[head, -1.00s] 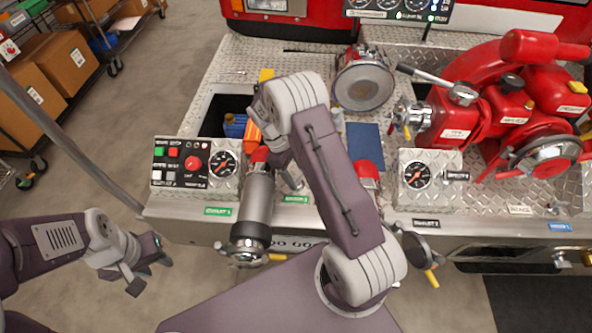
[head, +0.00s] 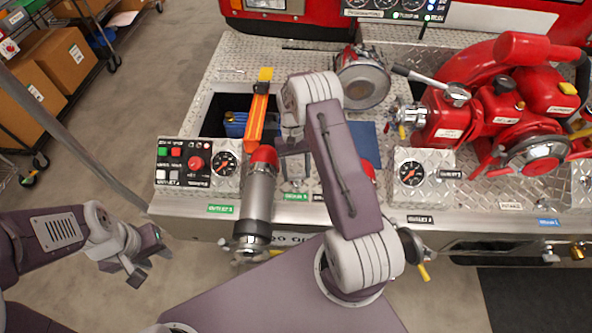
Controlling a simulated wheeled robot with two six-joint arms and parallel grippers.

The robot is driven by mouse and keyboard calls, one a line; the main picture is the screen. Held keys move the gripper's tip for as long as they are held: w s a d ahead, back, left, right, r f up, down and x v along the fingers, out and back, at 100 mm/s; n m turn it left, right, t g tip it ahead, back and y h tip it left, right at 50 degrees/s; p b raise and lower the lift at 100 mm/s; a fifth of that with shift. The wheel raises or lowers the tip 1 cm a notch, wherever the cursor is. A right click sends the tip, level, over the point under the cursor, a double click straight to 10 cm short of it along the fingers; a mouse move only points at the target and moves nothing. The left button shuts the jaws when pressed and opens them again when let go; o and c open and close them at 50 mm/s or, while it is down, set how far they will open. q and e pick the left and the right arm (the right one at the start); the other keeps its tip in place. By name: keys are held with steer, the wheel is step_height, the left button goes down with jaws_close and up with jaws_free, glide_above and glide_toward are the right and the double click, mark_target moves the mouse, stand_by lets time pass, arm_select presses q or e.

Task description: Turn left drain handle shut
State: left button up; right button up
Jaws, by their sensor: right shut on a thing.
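The left drain handle (head: 295,170) seems to be the small silver piece above a green label, just right of the red-capped grey outlet pipe (head: 259,195). My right gripper (head: 292,149) is low over it and appears shut on it. My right wrist hides much of the contact, so the handle's angle is hard to tell. My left gripper (head: 140,264) is open and empty, off the deck at the lower left.
An orange lever (head: 257,118) with a yellow tip stands just left of my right gripper, over a dark opening. A control panel (head: 182,163) and gauge (head: 227,165) lie left. A red pump (head: 490,120) fills the right.

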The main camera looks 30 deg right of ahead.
steer(key=shift+d+m+t+y, duration=0.1)
steer(key=shift+m+t+y, duration=0.3)
steer(key=shift+m, duration=1.1)
steer(key=shift+p, duration=0.3)
steer(key=o, duration=1.4)
steer(key=shift+c, duration=0.2)
steer(key=shift+r, duration=0.1)
steer(key=v, duration=0.9)
steer(key=shift+b, duration=0.4)
steer(key=shift+d, duration=0.15)
